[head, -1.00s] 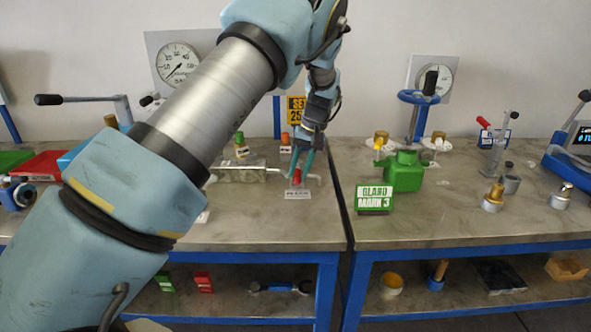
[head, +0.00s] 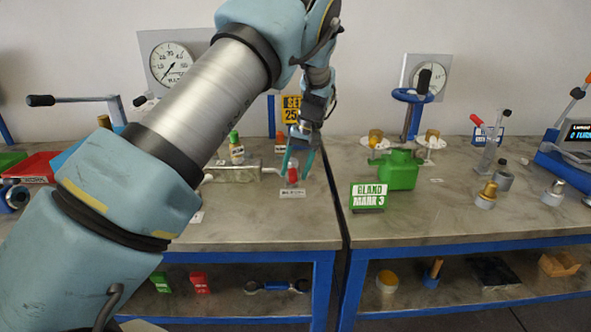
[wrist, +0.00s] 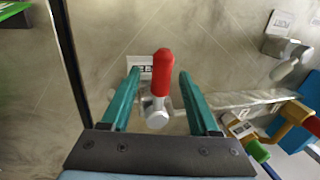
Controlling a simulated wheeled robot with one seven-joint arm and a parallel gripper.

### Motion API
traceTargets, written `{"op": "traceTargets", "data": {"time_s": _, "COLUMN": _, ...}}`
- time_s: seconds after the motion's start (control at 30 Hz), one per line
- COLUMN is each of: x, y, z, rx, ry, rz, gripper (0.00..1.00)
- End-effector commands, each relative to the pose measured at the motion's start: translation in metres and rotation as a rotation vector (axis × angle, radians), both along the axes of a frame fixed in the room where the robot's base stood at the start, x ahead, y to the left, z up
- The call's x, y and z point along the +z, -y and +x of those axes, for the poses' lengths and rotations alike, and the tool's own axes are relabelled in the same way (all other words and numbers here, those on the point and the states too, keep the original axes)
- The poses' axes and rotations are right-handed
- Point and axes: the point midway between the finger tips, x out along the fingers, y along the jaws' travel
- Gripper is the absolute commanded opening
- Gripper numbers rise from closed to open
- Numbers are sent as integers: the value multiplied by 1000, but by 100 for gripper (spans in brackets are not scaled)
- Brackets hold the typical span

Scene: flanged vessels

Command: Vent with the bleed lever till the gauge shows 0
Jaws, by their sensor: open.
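The bleed lever has a red handle (head: 292,174) and stands near the front right of the left bench. In the wrist view the red handle (wrist: 163,66) rises from a metal hex fitting (wrist: 156,113). My gripper (head: 296,165) is over it with its teal fingers apart. In the wrist view my gripper (wrist: 159,76) has one finger on each side of the handle, with gaps showing. A round white gauge (head: 172,62) is on the back panel, partly cut off by my arm; its needle points to the lower left, but its exact reading is too small to tell.
A pale block with a pipe (head: 235,173) lies left of the lever. On the right bench are a green vessel (head: 400,170) and a green "GLAND MARK 3" sign (head: 368,196).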

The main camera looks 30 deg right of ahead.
Motion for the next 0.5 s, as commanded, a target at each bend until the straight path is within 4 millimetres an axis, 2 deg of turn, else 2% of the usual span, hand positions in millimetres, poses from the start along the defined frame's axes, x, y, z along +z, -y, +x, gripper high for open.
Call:
{"op": "traceTargets", "data": {"time_s": 0.17, "x": 2, "y": 0, "z": 0, "rx": 0, "ry": 0, "rz": 0, "gripper": 62}}
{"op": "traceTargets", "data": {"time_s": 0.27, "x": 10, "y": 3, "z": -1, "rx": -1, "ry": 0, "rz": -1, "gripper": 62}}
{"op": "traceTargets", "data": {"time_s": 0.5, "x": 52, "y": 14, "z": -6, "rx": -1, "ry": 2, "rz": -4, "gripper": 62}}
